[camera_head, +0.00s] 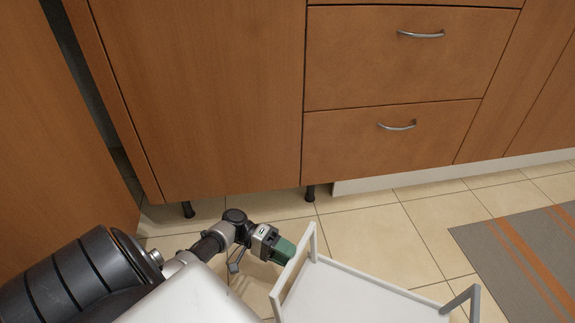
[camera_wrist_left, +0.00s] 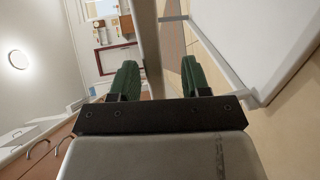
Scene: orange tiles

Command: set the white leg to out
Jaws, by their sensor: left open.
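A white tray-like piece (camera_head: 350,293) with a raised rim shows at the bottom of the head view. A white leg (camera_head: 293,267), a frame bar, stands up along its left end. A second pale leg frame (camera_head: 466,297) rises at its right end. My left gripper (camera_head: 284,250) has green fingers and is at the left leg, close to its upper part. In the left wrist view my gripper (camera_wrist_left: 158,80) is open, and a pale bar of the leg (camera_wrist_left: 148,40) runs between the two fingers. I cannot tell whether either finger touches it. My right gripper is not in view.
Wooden cabinets and drawers (camera_head: 390,140) stand behind, on short black feet. A striped grey and orange rug (camera_head: 520,255) lies at the right. Tiled floor (camera_head: 400,235) is clear between the cabinets and the white piece.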

